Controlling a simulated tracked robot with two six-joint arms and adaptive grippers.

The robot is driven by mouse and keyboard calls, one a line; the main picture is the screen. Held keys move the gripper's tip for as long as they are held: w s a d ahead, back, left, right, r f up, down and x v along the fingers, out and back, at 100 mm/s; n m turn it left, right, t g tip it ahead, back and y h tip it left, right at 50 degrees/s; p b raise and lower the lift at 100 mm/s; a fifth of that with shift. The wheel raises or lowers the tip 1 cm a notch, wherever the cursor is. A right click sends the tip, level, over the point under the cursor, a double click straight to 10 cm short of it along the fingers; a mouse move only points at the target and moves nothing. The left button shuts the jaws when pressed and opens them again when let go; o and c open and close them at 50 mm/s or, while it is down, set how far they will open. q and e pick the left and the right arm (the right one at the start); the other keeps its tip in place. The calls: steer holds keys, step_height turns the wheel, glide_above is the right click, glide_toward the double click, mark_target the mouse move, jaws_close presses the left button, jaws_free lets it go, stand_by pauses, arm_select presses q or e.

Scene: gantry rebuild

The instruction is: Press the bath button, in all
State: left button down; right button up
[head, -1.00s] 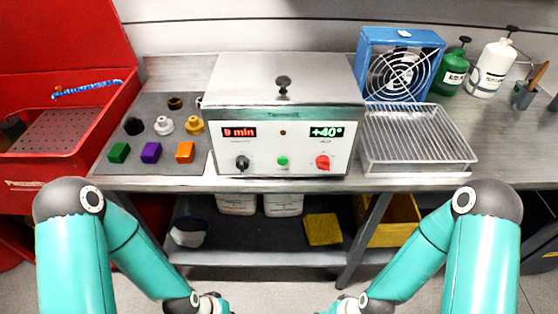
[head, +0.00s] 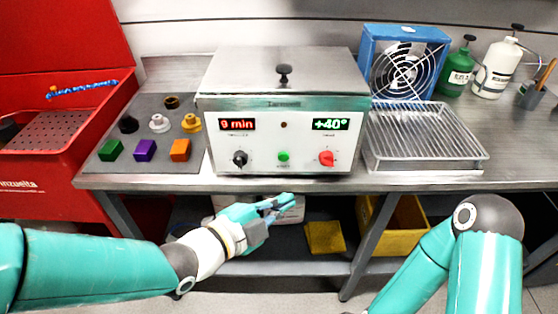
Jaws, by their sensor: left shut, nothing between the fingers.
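The bath (head: 283,115) is a steel-lidded box with a white front panel on the bench. Its round green button (head: 284,156) sits low in the middle of the panel, between a black knob (head: 240,159) and a red knob (head: 327,158). The displays read 9 min and +40°. A small lamp (head: 283,125) above the button looks dark. My left gripper (head: 284,204) is shut and empty, in front of and below the bath's panel, apart from the button. My right gripper is out of view; only its arm shows at lower right.
A grey mat (head: 125,170) with several colored blocks and knobs lies left of the bath. A wire rack (head: 428,138) and a blue fan (head: 403,62) stand at right. The bench's front edge (head: 400,184) lies just above my left gripper in the picture.

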mark_target(283, 157)
arm_select(q)
steer(key=shift+w, duration=0.15)
steer(key=shift+w+p, duration=1.6)
steer(key=shift+w, duration=2.7)
steer(key=shift+w, duration=0.15)
steer(key=shift+w, duration=0.3)
